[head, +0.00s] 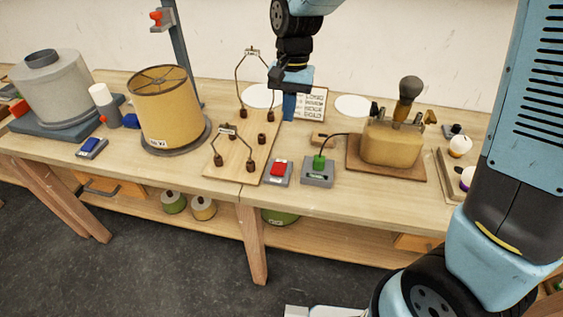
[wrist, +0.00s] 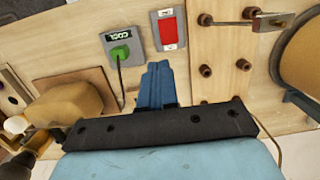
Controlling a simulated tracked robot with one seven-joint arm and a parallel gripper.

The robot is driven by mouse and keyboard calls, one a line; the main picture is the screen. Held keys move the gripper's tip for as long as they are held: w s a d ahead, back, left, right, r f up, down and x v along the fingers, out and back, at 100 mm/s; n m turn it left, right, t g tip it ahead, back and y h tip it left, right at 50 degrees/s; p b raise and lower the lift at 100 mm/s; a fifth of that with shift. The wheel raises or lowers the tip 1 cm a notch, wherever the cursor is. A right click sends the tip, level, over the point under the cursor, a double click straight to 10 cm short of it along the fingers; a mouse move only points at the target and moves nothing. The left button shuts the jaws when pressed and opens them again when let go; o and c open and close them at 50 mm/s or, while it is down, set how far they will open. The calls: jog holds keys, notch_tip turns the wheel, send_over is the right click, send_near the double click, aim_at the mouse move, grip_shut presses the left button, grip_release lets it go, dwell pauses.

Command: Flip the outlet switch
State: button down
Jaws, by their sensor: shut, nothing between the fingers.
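A red rocker switch (head: 279,168) sits in a small grey box on the bench. It also shows in the wrist view (wrist: 169,30), just beyond my fingertips. To its right in the head view, a grey outlet box (head: 318,178) holds a green plug (head: 319,161) with a dark cord; the plug also shows in the wrist view (wrist: 120,53). My gripper (head: 289,112) points down above the bench, behind the red switch in the head view and apart from it. Its blue fingers (wrist: 160,68) are together with nothing between them.
A wooden board (head: 232,165) with wire frames stands left of the switch. A tan block-shaped device (head: 391,145) sits on a brown board at right. A lampshade (head: 165,108) and a blue switch box (head: 92,147) are further left. Bare bench lies in front of the switch.

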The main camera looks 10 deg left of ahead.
aim_at(277, 171)
jog(key=s+a+f, duration=0.1)
jog(key=f, duration=0.9)
jog(key=s+a+f, duration=0.1)
jog(key=f, duration=0.4)
jog(key=shift+s+a+f, duration=0.3)
jog(key=shift+a+f, duration=0.05)
jog(key=shift+f, duration=0.05)
